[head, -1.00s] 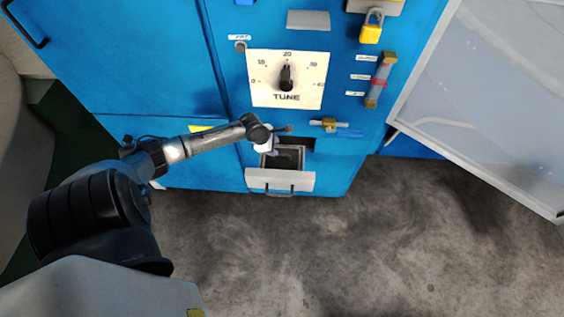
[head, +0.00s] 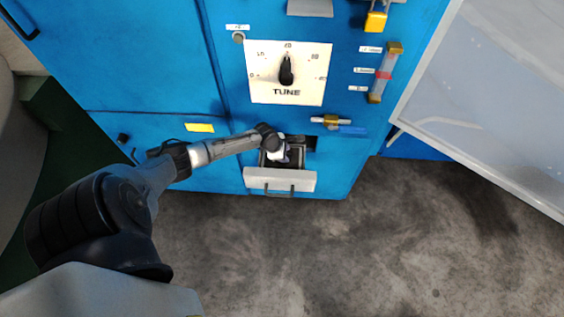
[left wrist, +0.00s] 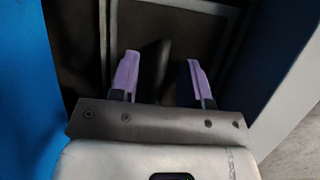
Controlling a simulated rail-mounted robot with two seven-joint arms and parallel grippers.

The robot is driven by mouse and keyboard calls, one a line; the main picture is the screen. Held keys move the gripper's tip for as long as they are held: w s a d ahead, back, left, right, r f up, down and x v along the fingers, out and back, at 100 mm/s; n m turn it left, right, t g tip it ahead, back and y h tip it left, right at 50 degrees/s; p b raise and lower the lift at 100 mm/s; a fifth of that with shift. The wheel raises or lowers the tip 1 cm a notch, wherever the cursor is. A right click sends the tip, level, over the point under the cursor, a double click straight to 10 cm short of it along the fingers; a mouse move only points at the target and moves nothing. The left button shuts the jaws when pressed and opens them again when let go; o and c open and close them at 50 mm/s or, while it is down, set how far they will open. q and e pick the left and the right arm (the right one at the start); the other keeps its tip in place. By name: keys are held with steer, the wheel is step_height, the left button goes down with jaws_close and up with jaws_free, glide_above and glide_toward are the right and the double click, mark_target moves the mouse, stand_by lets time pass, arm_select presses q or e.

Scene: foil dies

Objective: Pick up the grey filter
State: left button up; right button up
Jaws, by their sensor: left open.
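A dark grey framed panel, which looks like the grey filter (left wrist: 205,28), lies in the open drawer at the bottom of the blue cabinet. In the head view the drawer (head: 280,180) has a pale front with a handle, and my gripper hides part of its inside. My left gripper (head: 281,153) is over the drawer opening, pointing down into it. In the left wrist view its two purple fingertips (left wrist: 163,66) are apart, with a dark upright tab between them. I cannot tell whether they touch it. My right gripper is not in view.
The blue cabinet (head: 150,65) carries a TUNE dial (head: 288,74), a yellow padlock (head: 376,20), a gauge tube (head: 384,74) and a brass latch (head: 331,121) close above the drawer. A pale open door panel (head: 485,100) stands at the right. The floor in front is clear.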

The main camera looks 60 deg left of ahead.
arm_select(q)
steer(key=shift+f, duration=0.1)
jaws_close()
stand_by(0.3)
